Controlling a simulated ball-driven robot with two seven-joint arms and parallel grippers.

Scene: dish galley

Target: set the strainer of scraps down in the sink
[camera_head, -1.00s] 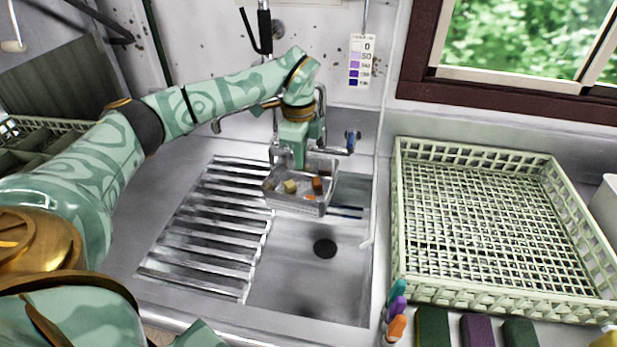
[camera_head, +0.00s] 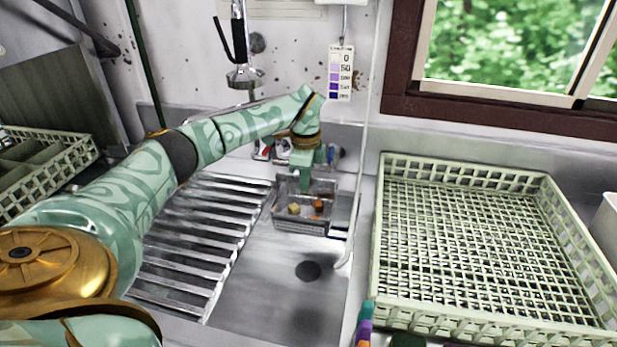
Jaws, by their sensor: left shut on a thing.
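The strainer (camera_head: 303,226) is a small grey mesh basket with a few scraps in it, one yellowish (camera_head: 294,209) and one orange-brown (camera_head: 318,205). My left gripper (camera_head: 305,186) comes down from above and is shut on the strainer at its back side; the fingertips are partly hidden. The strainer hangs level over the back part of the sink (camera_head: 265,290). I cannot tell whether its bottom touches the sink floor. The dark round drain (camera_head: 308,271) lies in front of it. My right gripper is not in view.
A ribbed metal drainboard (camera_head: 200,240) lies left of the sink. A large pale green dish rack (camera_head: 480,245) stands to the right, and another crate (camera_head: 60,160) at the far left. A spray head (camera_head: 244,77) hangs behind. The sink floor around the drain is clear.

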